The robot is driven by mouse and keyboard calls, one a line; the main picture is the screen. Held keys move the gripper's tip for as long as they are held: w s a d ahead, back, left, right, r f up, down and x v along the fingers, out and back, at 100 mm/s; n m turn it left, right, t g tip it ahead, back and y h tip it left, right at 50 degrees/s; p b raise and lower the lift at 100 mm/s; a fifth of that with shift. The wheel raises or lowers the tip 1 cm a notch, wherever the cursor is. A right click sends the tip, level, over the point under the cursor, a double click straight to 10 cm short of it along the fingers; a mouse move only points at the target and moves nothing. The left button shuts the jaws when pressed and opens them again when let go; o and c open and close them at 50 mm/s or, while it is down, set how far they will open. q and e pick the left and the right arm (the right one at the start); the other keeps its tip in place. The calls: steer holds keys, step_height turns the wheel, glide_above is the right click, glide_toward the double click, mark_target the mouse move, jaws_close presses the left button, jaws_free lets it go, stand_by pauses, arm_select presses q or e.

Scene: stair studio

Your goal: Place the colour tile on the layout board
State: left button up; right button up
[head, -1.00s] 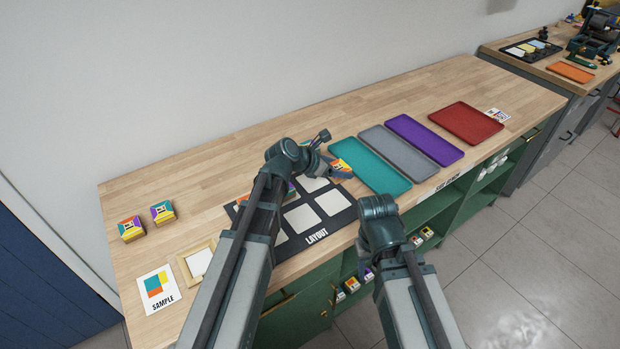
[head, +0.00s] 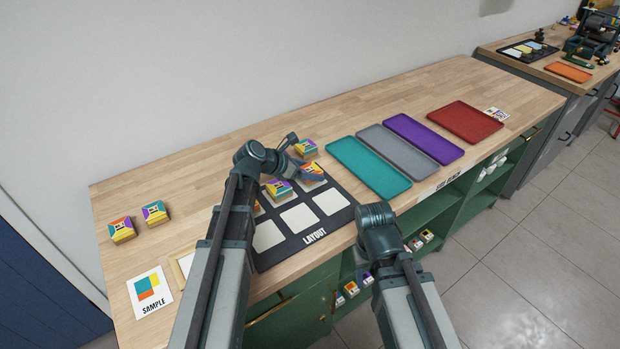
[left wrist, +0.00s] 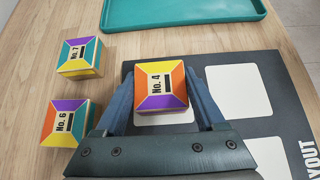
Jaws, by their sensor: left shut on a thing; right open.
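My left gripper (head: 311,177) is shut on a colour tile (left wrist: 161,85) marked No. 4, with orange, purple and yellow sides. The tile is over the back right cell of the dark layout board (left wrist: 210,68); I cannot tell whether it touches. In the head view, the board (head: 290,252) has pale cells, and another colour tile (head: 278,190) sits in its back middle cell. The front row cells are empty. My right arm comes in at the lower right of the head view, but its fingers do not show.
Tile No. 7 (left wrist: 80,57) and tile No. 6 (left wrist: 65,123) stand on the wood behind the board. Two more tiles (head: 122,230) (head: 155,213) and a sample card (head: 149,290) are at left. A teal tray (head: 368,167) lies right of the board, then grey, purple and red trays.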

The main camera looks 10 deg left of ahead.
arm_select(q)
steer(key=shift+f, duration=0.2)
arm_select(e)
steer(key=shift+f, duration=0.2)
arm_select(q)
steer(key=shift+f, duration=0.2)
steer(key=o, duration=1.5)
arm_select(e)
steer(key=shift+f, duration=0.15)
arm_select(q)
steer(key=shift+r, duration=0.3)
steer(key=p+v, duration=0.7)
steer(key=v, duration=0.3)
steer(key=shift+s+a+r, duration=0.1)
steer(key=shift+s+r, duration=0.1)
steer(key=shift+s+a+r, duration=0.3)
steer(key=shift+s+a, duration=0.1)
steer(key=shift+a, duration=0.05)
arm_select(e)
step_height(320, 180, up, 8)
steer(key=shift+f, duration=0.2)
